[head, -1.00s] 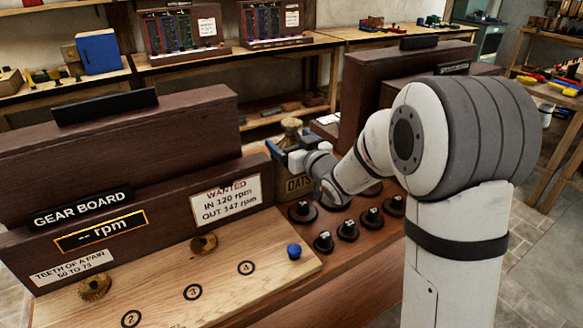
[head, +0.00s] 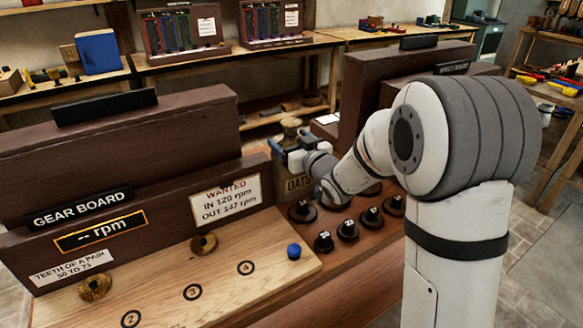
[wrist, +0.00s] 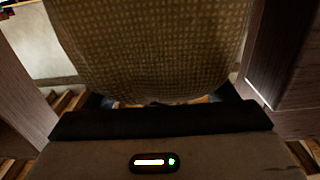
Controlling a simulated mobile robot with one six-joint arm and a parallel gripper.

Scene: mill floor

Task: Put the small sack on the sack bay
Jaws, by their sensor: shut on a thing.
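A tan sack marked OATS (head: 297,184) stands upright between the two dark wood boards, with its tied neck at the top. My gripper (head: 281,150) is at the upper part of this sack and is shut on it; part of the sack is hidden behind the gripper. In the wrist view the woven cloth of the sack (wrist: 150,45) fills the upper middle, right in front of my gripper (wrist: 160,104). I cannot make out whether the sack's base touches anything. I cannot identify a sack bay in these views.
The gear board (head: 120,190) rises close on the left, with gears and a blue knob (head: 294,251) on its panel. Several black numbered weights (head: 347,231) stand in front of the sack. Another dark board (head: 375,85) stands behind on the right. Shelves line the back wall.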

